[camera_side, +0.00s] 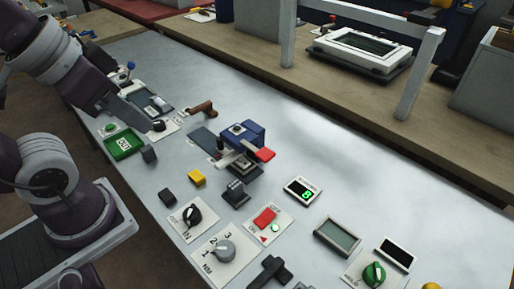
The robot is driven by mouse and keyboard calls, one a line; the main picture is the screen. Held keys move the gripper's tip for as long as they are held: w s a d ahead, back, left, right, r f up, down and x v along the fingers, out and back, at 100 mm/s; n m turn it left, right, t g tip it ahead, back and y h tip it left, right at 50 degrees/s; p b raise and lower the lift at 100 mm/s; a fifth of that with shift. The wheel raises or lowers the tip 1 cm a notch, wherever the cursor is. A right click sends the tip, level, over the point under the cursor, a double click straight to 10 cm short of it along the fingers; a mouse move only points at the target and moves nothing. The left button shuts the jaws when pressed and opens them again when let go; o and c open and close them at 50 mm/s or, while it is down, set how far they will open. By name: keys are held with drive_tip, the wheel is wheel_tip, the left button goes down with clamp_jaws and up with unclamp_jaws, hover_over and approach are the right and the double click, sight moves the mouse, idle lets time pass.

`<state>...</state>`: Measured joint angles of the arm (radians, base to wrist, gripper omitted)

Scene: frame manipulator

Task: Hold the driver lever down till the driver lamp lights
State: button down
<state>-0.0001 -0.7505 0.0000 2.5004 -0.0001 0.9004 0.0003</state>
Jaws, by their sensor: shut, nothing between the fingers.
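My gripper (144,125) is shut and empty. Its grey fingers point down and to the right above the left part of the bench, apart from the blue device. A blue tool with a red handle (264,154) stands mid-bench on a dark base; this may be the driver and its lever, but no readable label confirms it. A brown handle (203,107) and a blue-knobbed lever (130,66) are behind my gripper. Green lamps show at the left (111,127) and beside a red rocker switch (265,217); I cannot tell which lamp is the driver's.
A green tray (124,144), dark blocks and a yellow block (197,178) lie left of the blue tool. Rotary knobs (224,250) and a lit green digit display (302,191) stand nearer the front.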

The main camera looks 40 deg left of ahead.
drive_tip(key=m+g, duration=0.6)
drive_tip(key=m, duration=1.2)
hover_over(266, 154)
wheel_tip(266, 154, down, 4)
drive_tip(key=shift+f, duration=0.15)
drive_tip(key=shift+f, duration=0.15)
wheel_tip(266, 154, down, 14)
drive_tip(key=shift+a+r, duration=0.1)
